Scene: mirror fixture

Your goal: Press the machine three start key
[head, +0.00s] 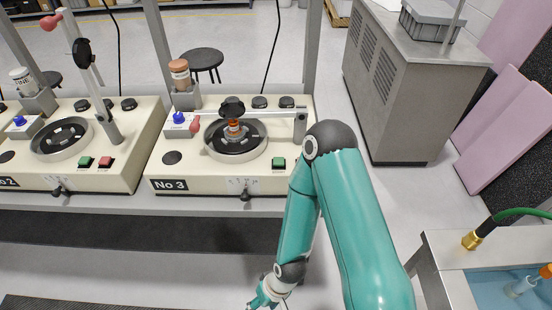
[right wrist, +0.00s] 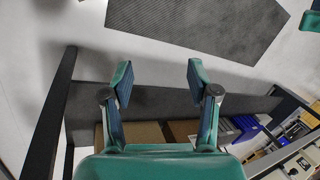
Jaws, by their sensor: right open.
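Machine No 3 (head: 165,160) is a cream bench unit in the middle of the head view. Its green key (head: 278,162) sits on the front right of the top, just left of my right arm, which covers the panel beside it. A lever arm (head: 270,113) lies lowered across its round black plate (head: 236,140). My right gripper (head: 266,298) is low at the bottom edge of the head view, in front of the bench and well away from the key. In the right wrist view its fingers (right wrist: 160,82) are apart with nothing between them.
Machine No 2 (head: 20,175) stands to the left with its lever raised and green and red keys. A grey cabinet (head: 400,85) is behind at right. A table with a blue basin (head: 500,285) is at lower right. Boxes (right wrist: 150,133) show beyond the fingers in the right wrist view.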

